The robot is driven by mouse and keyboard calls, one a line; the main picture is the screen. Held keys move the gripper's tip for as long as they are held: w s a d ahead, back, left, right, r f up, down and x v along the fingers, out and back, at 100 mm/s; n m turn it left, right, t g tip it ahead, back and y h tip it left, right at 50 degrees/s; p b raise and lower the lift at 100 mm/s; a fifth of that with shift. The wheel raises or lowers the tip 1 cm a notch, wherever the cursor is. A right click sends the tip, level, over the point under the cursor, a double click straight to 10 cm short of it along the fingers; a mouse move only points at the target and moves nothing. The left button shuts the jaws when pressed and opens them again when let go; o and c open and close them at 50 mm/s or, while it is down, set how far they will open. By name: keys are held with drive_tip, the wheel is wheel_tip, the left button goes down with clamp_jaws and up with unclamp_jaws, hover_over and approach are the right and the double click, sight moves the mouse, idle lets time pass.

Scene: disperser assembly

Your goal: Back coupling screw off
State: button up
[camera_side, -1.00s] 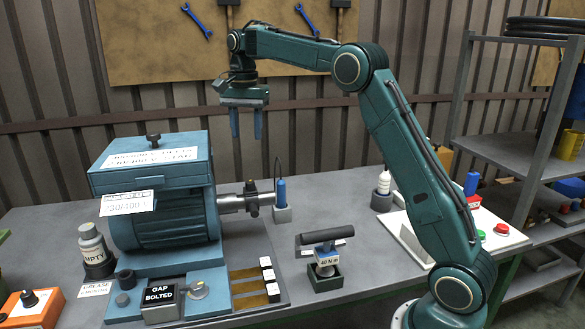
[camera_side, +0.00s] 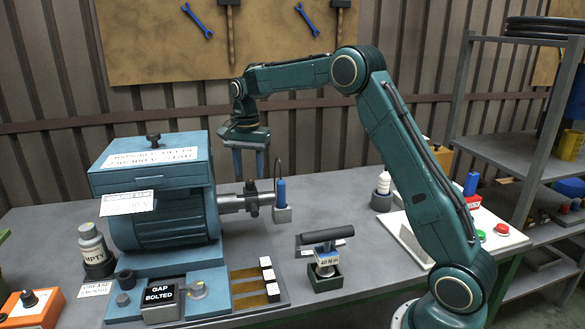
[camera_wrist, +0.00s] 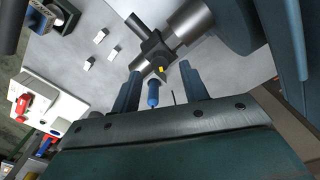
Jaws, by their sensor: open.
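The dark coupling (camera_side: 252,197) sits on the bare metal shaft (camera_side: 232,204) that sticks out of the blue machine's right side. The coupling (camera_wrist: 156,47) also shows in the wrist view, with a small yellow spot (camera_wrist: 161,70) on it; I cannot tell whether this is the screw. My gripper (camera_side: 249,172) is open and empty, pointing down just above the coupling. In the wrist view, its two fingers (camera_wrist: 160,84) stand apart on either side of the line to the coupling.
The blue machine (camera_side: 160,190) fills the left of the bench. A block marked "GAP BOLTED" (camera_side: 162,304) stands at its front. A torque tool marked "40 N m" (camera_side: 327,256) stands front right of the coupling. A white bottle (camera_side: 384,183) is farther right.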

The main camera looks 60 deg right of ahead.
sight(250, 182)
drive_tip(key=shift+f, duration=1.7)
clamp_jaws()
